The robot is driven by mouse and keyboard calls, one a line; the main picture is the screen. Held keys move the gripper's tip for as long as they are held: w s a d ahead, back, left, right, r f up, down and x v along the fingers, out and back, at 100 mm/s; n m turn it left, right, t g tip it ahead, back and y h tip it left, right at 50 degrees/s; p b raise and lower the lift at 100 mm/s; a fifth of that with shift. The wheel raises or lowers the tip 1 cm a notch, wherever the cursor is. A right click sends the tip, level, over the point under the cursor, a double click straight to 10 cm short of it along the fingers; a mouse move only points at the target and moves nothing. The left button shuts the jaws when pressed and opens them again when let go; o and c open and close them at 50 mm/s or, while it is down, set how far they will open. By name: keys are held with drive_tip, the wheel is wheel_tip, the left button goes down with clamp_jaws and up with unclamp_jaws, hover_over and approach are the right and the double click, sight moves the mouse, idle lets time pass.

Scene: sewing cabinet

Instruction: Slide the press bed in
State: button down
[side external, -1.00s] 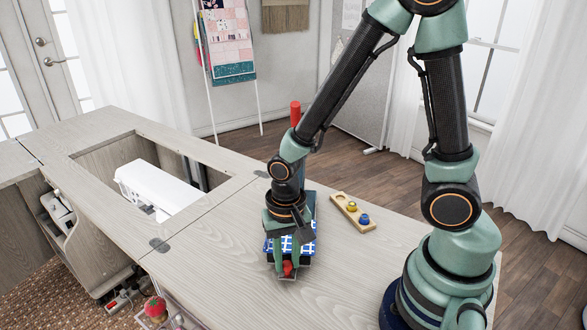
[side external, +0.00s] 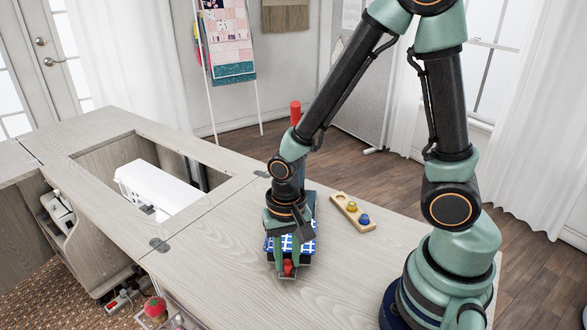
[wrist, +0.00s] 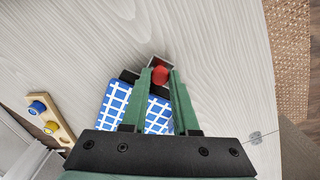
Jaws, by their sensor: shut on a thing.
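The press bed (side external: 309,247) carries a blue and white checked cloth and sits under my gripper on the cabinet top. Its checked surface also shows in the wrist view (wrist: 115,101). A red knob (side external: 288,267) stands at the bed's near end; it shows between my fingers in the wrist view (wrist: 160,75). My gripper (side external: 286,264) points down with its green fingers shut on the red knob. A red upright handle (side external: 295,113) rises behind my arm at the far end of the press. Much of the press body is hidden by my wrist.
A wooden holder (side external: 340,205) with yellow and blue pieces lies right of the press. A white sewing machine (side external: 155,188) sits in the cabinet's opening at left. The wooden top (side external: 225,270) is clear left of and in front of the press.

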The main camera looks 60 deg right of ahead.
drive_tip(key=w+d, duration=0.1)
drive_tip(key=d, duration=0.1)
drive_tip(key=w+d, duration=0.2)
drive_tip(key=d, duration=0.1)
drive_tip(key=w+d, duration=0.1)
drive_tip(key=d, duration=0.1)
drive_tip(key=shift+w+d, duration=0.25)
drive_tip(key=shift+d, duration=0.05)
drive_tip(key=c, duration=0.7)
unclamp_jaws()
drive_tip(key=shift+s, duration=0.1)
drive_tip(key=shift+r, duration=0.1)
wheel_tip(320, 180, up, 12)
drive_tip(key=shift+f, duration=0.1)
